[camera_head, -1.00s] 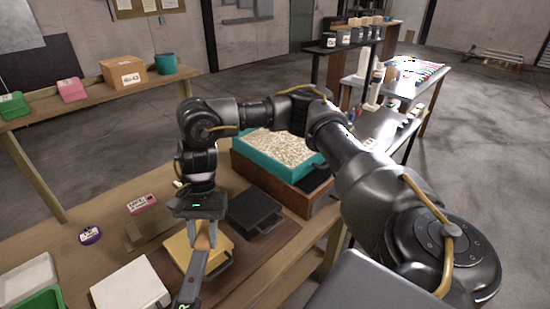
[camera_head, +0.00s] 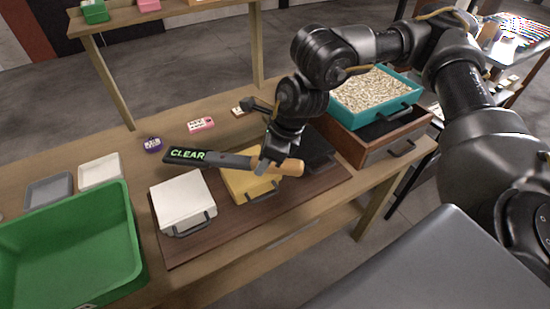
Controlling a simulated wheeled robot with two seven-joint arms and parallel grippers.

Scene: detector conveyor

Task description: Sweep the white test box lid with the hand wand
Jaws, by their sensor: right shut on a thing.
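The white test box (camera_head: 183,200) sits on a dark brown mat, its lid facing up and its handle toward the front edge. The hand wand (camera_head: 225,160) is dark with a green "CLEAR" display and a tan handle (camera_head: 291,167). My right gripper (camera_head: 266,163) is shut on the wand near its handle and holds it level. The wand crosses in front of the yellow box (camera_head: 250,186), and its display end shows just above the white box's far edge in the picture. Its height over the boxes is hard to tell. My left gripper is not in view.
A black box (camera_head: 318,150) lies right of the yellow one, partly hidden. A teal tray of pellets (camera_head: 372,92) stands on a wooden drawer unit at right. A large green bin (camera_head: 75,250) stands at left, near grey (camera_head: 48,190) and white (camera_head: 100,171) trays.

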